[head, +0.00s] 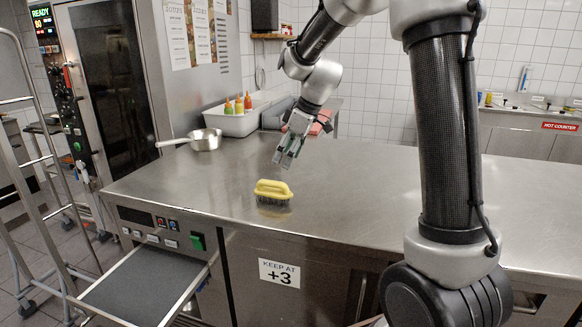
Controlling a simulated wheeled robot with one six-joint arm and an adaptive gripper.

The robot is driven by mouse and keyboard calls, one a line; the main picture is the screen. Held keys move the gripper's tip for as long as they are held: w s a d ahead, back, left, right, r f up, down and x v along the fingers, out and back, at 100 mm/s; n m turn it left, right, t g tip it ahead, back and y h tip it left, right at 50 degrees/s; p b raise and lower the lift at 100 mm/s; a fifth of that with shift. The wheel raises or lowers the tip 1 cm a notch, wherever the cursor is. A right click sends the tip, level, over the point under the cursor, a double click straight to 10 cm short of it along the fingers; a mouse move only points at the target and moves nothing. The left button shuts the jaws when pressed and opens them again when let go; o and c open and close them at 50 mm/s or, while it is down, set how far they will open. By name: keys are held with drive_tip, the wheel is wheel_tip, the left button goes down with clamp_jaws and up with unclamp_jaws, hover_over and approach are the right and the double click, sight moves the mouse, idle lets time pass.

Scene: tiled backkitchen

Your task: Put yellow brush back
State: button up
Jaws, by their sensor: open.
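A yellow brush (272,189) with a loop handle and dark bristles stands bristles down on the steel counter (350,203), near its front edge. My gripper (284,165) is above and slightly behind the brush in the picture. Its fingers point down, and it is open and apart from the brush. The gap between the fingers is small in this view. I see no clearly marked holder for the brush.
A shelf-like tray (140,288) juts out below the front edge.

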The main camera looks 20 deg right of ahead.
drive_tip(key=s+d+r+m+h, duration=0.1)
drive_tip(key=s+d+r+m, duration=0.15)
drive_tip(key=s, duration=0.45)
drive_tip(key=s+d+r+m+h, duration=0.1)
drive_tip(key=s+d+r+m, duration=0.2)
drive_tip(key=s, duration=0.4)
drive_tip(key=s+d+m+h, duration=0.1)
drive_tip(key=s+d+m, duration=0.1)
drive_tip(key=s, duration=0.6)
drive_tip(key=s+d+m+t, duration=0.1)
drive_tip(key=s+d+m, duration=0.2)
drive_tip(key=s, duration=0.6)
drive_tip(key=shift+s+d+t+h, duration=0.25)
drive_tip(key=shift+d+t+h, duration=0.05)
drive_tip(key=shift+d+h, duration=0.1)
drive_tip(key=shift+a, duration=0.15)
